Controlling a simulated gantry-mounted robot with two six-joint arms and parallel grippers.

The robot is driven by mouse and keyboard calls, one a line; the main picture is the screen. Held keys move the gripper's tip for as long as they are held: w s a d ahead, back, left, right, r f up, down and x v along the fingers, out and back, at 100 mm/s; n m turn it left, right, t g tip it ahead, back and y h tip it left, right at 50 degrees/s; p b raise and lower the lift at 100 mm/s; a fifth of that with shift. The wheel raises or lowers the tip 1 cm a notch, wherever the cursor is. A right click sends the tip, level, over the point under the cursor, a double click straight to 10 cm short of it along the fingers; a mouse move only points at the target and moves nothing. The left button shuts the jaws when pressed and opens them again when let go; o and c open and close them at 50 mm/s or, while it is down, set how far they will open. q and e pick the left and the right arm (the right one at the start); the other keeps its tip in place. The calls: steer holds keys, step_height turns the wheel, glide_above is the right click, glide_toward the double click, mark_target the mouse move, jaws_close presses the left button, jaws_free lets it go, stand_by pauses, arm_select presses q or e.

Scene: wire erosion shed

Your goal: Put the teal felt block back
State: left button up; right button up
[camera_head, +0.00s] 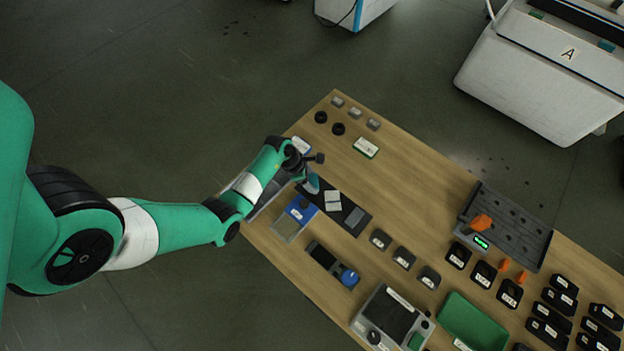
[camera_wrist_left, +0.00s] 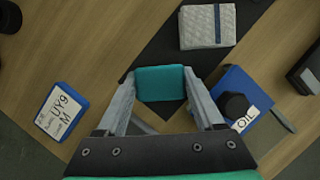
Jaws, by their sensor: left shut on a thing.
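The teal felt block (camera_wrist_left: 160,83) is between the fingertips of my left gripper (camera_wrist_left: 160,88) in the left wrist view. Both fingers press on its sides. In the head view the block (camera_head: 312,184) shows as a small teal patch below my left gripper (camera_head: 309,177), over the far left end of a dark mat (camera_head: 356,228). I cannot tell whether the block touches the mat (camera_wrist_left: 162,55). My right gripper is not in view.
A white quilted pad (camera_head: 333,201) lies on the mat beside the block. A blue OIL holder (camera_wrist_left: 236,92) with a black cap stands close right in the wrist view. A blue-edged label card (camera_wrist_left: 62,112) is at left. Bare wood table (camera_head: 420,180) lies beyond the mat.

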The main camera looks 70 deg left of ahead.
arm_select(q)
steer(key=shift+f, duration=0.35)
steer(key=shift+r, duration=0.1)
steer(key=o, duration=1.3)
steer(key=shift+r, duration=0.1)
steer(key=p+v, duration=0.5)
steer(key=v, duration=0.6)
steer(key=shift+r+p, duration=0.3)
steer(key=shift+r, duration=0.05)
steer(key=shift+s, duration=0.15)
